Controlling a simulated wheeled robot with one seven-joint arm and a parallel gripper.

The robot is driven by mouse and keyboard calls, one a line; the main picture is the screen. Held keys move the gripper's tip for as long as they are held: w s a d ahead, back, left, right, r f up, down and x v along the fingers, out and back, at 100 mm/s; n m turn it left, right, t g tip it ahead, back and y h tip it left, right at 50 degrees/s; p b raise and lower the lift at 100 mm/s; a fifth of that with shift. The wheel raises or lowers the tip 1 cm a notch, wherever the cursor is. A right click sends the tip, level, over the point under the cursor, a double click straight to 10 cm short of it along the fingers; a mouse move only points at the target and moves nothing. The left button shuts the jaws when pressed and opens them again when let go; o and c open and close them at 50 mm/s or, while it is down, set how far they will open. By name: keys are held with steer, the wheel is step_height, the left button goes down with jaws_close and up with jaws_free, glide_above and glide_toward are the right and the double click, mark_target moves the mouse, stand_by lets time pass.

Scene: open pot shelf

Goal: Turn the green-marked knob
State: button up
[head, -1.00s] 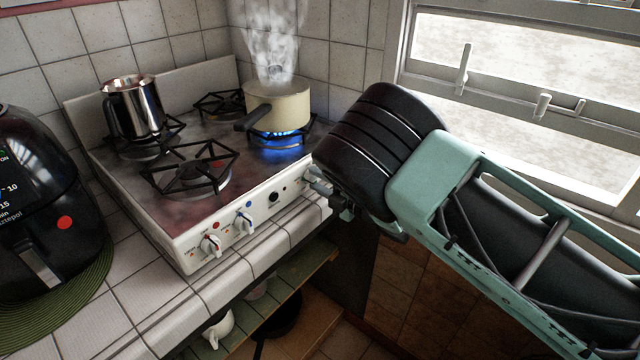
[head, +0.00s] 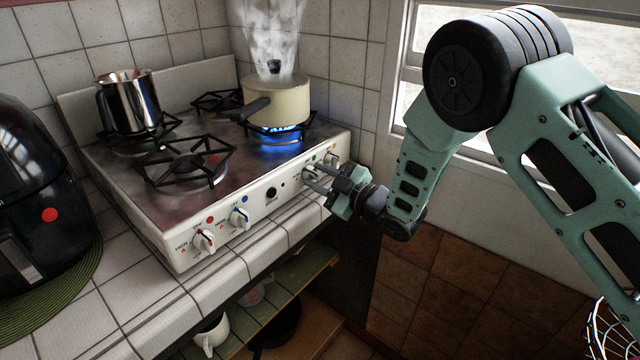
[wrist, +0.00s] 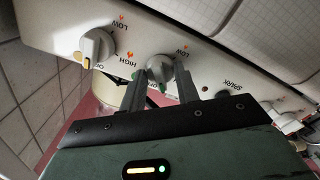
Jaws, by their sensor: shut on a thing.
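The green-marked knob (head: 309,171) is on the stove's front panel, right of the black spark button, with a small green dot above it. My gripper (head: 314,180) reaches it from the right, fingers pointing at the panel. In the wrist view my gripper (wrist: 158,82) is shut on this round grey knob (wrist: 160,67), one finger on each side.
A cream pot (head: 280,101) steams over a lit blue flame (head: 279,137). A steel jug (head: 130,101) stands at the back left. Red-marked (head: 204,240) and blue-marked (head: 239,217) knobs are further left. A black air fryer (head: 35,190) is at far left. A window (head: 410,70) is behind my arm.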

steer(key=m+b, duration=0.1)
steer(key=m, duration=0.2)
steer(key=shift+f+m+b, duration=0.15)
steer(key=shift+m+b, duration=0.15)
steer(key=shift+m, duration=0.1)
steer(key=shift+m+b, duration=0.6)
steer(key=shift+m, duration=1.1)
steer(key=o, duration=1)
steer(key=shift+c, duration=0.2)
steer(key=b+v, duration=0.3)
steer(key=v, duration=1.4)
steer(key=shift+s+d, duration=0.2)
